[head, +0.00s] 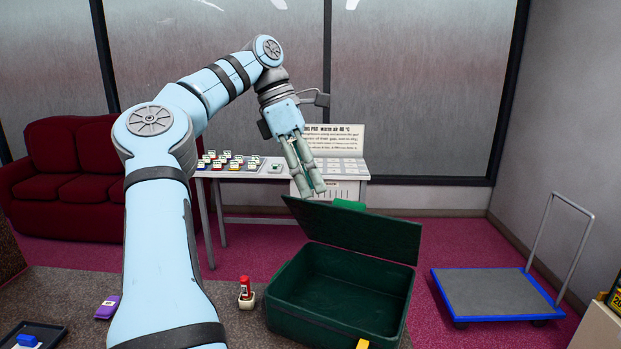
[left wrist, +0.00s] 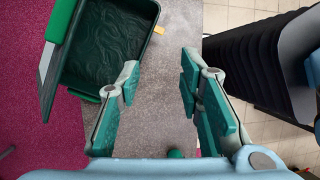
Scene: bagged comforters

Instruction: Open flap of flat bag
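A dark green, box-like case (head: 340,287) stands on the grey surface in the head view, and its inside looks empty. Its flap (head: 357,229) stands raised at the back, tilted up from the opening. The case also shows at the upper left of the left wrist view (left wrist: 105,45), with the flap seen nearly edge-on at its left. I see no separate flat bag. My left gripper (head: 313,193) hangs fingers down, above and behind the raised flap in the picture. Its fingers are spread with nothing between them in the left wrist view (left wrist: 160,72). My right gripper does not show.
A table (head: 285,172) with small jars and a sign stands behind. A blue-edged trolley (head: 490,290) stands at right on the magenta carpet. A red sofa (head: 65,175) is at left.

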